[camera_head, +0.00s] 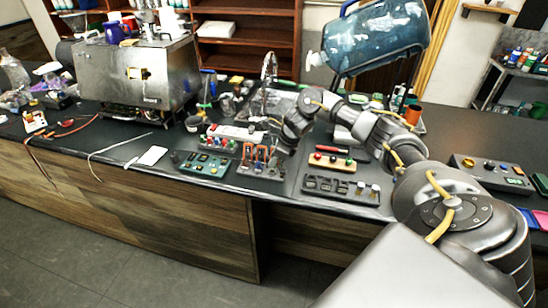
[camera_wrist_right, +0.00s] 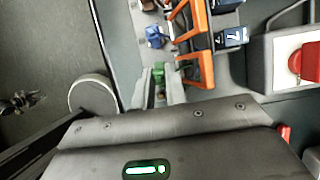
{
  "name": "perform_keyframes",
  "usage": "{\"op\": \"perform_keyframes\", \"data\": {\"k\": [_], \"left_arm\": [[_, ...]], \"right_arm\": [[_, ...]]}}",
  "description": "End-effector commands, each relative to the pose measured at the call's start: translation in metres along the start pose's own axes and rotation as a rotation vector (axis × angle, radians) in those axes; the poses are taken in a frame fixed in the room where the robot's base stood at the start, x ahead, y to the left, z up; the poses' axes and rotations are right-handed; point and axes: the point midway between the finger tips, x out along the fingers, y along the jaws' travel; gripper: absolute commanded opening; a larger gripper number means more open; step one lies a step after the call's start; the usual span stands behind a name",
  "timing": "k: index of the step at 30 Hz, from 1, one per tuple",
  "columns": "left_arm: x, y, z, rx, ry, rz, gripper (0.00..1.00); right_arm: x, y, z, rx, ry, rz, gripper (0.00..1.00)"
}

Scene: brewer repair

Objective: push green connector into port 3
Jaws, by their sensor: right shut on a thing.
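The port panel (camera_head: 260,161) stands on the counter with orange clips on it. My right gripper (camera_head: 272,147) reaches over it from the right in the head view. In the right wrist view my right gripper (camera_wrist_right: 160,88) is shut on the green connector (camera_wrist_right: 158,71), close beside an orange clip (camera_wrist_right: 198,70). A blue connector (camera_wrist_right: 155,38) and a blue numbered label (camera_wrist_right: 230,38) are nearby on the panel. The ports are partly hidden, and I cannot tell whether the green connector is in a port. My left gripper is out of view.
A green board (camera_head: 203,165) lies left of the panel. A wooden block with coloured knobs (camera_head: 332,161) and a black socket tray (camera_head: 341,190) are to the right. A large steel brewer (camera_head: 137,75) stands at the back left. The counter's front edge is close.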

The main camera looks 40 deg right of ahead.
Motion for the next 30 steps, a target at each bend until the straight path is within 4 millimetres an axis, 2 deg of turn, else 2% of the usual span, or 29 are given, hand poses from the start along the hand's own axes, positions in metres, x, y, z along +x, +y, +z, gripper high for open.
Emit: {"op": "perform_keyframes", "data": {"k": [2,30], "left_arm": [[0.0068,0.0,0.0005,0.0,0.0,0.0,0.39],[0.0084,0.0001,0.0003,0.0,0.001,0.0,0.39]], "right_arm": [[0.0097,0.0001,-0.0042,0.0,0.0,0.0,0.0],[0.0075,0.0012,-0.0026,-0.001,-0.001,0.0,0.0]]}}
